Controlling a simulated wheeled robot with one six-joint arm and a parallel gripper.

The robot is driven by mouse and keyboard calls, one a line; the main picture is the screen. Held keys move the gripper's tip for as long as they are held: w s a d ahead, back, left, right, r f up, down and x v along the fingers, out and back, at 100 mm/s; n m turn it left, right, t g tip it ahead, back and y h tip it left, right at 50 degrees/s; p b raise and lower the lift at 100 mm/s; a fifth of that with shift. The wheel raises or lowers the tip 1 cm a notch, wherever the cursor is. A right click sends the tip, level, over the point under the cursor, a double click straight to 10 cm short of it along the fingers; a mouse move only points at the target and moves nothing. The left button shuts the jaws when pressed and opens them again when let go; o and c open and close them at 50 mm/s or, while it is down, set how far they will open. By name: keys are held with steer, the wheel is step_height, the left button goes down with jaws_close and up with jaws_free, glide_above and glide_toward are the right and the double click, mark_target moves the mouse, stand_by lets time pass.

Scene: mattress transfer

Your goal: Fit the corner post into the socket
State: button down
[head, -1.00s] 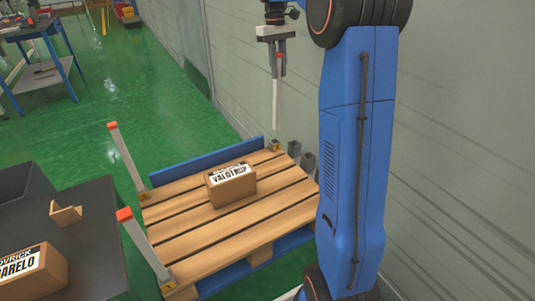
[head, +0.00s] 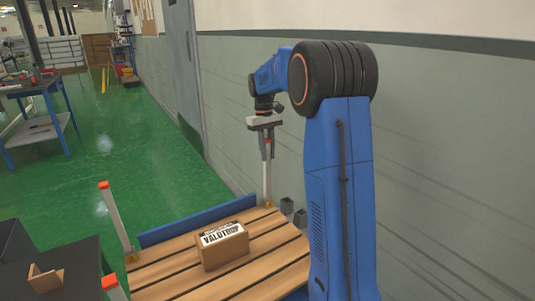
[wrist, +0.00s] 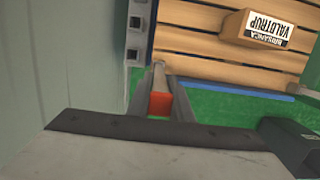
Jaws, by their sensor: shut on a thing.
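My gripper (head: 268,154) is shut on a white corner post (head: 268,185), which hangs close to upright below the fingers. The post's lower end meets the pallet's back right corner, where the socket is. I cannot tell whether the end is inside the socket or just above it. In the wrist view the post's orange cap (wrist: 160,105) shows between the fingers, and its lower end points toward the pallet corner. The wooden pallet (head: 165,272) carries a cardboard box (head: 225,252). Posts with orange tops stand at its left corners, one at the back (head: 113,215) and one nearer (head: 113,286).
Two grey square holders (head: 287,205) (head: 300,218) stand just right of the pallet by the wall (head: 400,160). A blue board (head: 190,224) lies along the pallet's back edge. A dark table (head: 75,265) is at the left.

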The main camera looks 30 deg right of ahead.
steer(key=shift+f, duration=0.2)
steer(key=c, duration=1.6)
jaws_free()
